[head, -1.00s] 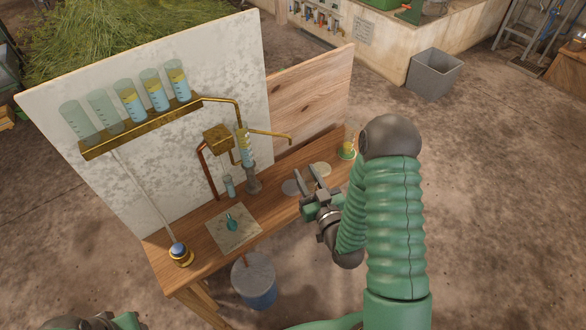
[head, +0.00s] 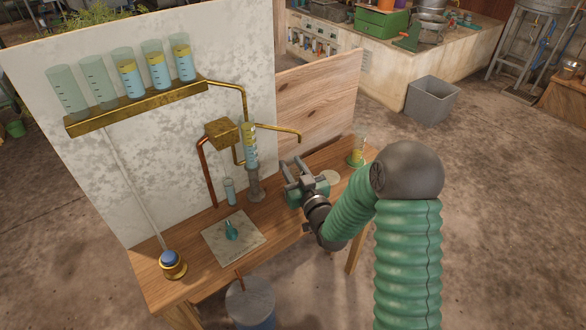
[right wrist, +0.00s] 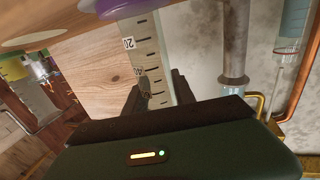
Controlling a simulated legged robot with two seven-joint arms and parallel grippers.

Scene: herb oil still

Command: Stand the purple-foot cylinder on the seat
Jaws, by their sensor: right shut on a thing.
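My right gripper (head: 297,172) is over the table's right half, near the wooden back panel. In the right wrist view its fingers (right wrist: 152,92) are shut on a clear graduated cylinder (right wrist: 146,48) with printed marks. The cylinder's purple foot (right wrist: 122,8) is at the top edge of that upside-down picture, partly cut off. In the head view my gripper hides the cylinder. Pale round pads lie on the table; one (head: 331,177) shows right of my gripper, and another (right wrist: 32,39) shows beside the purple foot in the wrist view. I cannot tell which spot is the seat. My left gripper is out of view.
A green-footed cylinder with yellow liquid (head: 358,150) stands at the table's right end. A grey stand (head: 256,188) under a filled tube, brass pipes and a small vial (head: 229,190) are left of my gripper. A flask (head: 231,230) sits on a square tile (head: 244,246).

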